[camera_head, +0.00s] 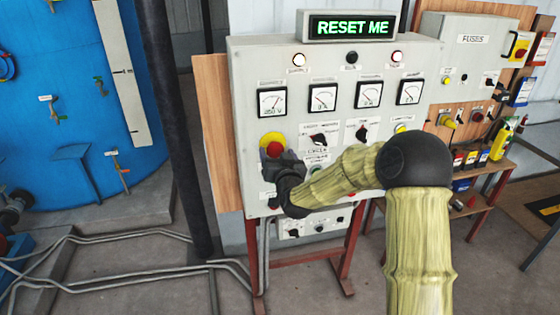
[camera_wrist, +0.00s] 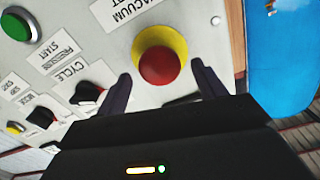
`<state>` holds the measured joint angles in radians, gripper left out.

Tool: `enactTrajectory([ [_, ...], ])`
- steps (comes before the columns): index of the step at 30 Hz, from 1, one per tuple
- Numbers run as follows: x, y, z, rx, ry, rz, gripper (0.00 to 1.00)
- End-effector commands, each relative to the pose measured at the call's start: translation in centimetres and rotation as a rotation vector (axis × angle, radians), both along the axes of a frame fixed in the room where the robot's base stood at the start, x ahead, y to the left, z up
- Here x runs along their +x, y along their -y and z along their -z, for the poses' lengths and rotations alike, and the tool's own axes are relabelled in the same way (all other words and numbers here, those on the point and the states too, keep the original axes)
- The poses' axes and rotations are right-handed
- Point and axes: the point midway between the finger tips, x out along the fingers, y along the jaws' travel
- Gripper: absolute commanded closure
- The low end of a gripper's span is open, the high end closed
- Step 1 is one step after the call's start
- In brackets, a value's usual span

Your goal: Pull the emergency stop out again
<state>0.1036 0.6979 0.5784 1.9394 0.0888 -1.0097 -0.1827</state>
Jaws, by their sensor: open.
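The emergency stop is a red mushroom button (camera_head: 274,149) on a yellow round base, at the left side of the grey control panel (camera_head: 245,110). In the wrist view the red button (camera_wrist: 161,66) sits between my two fingertips, with the yellow ring behind it. My gripper (camera_head: 284,160) is open in front of the panel, just at the button's lower right in the head view. In the wrist view the fingers (camera_wrist: 160,82) stand apart, one on each side of the button, with gaps to it. Whether the button is pressed in cannot be told.
A lit sign (camera_head: 351,27) reading "RESET ME" tops the panel. Knobs (camera_wrist: 88,94) and a green button (camera_wrist: 20,27) are near the stop. A fuse box (camera_head: 472,40) is at right, a blue tank (camera_head: 60,110) at left. Pipes (camera_head: 110,238) run along the floor.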

Motion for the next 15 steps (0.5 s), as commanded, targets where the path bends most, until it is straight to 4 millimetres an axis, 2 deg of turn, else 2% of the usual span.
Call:
enactTrajectory([
  [5, -1.1, 0.3, 0.1, -0.002, 0.002, -0.001, 0.30],
  [15, -6.2, 1.9, 0.2, -0.001, 0.002, 0.001, 0.30],
])
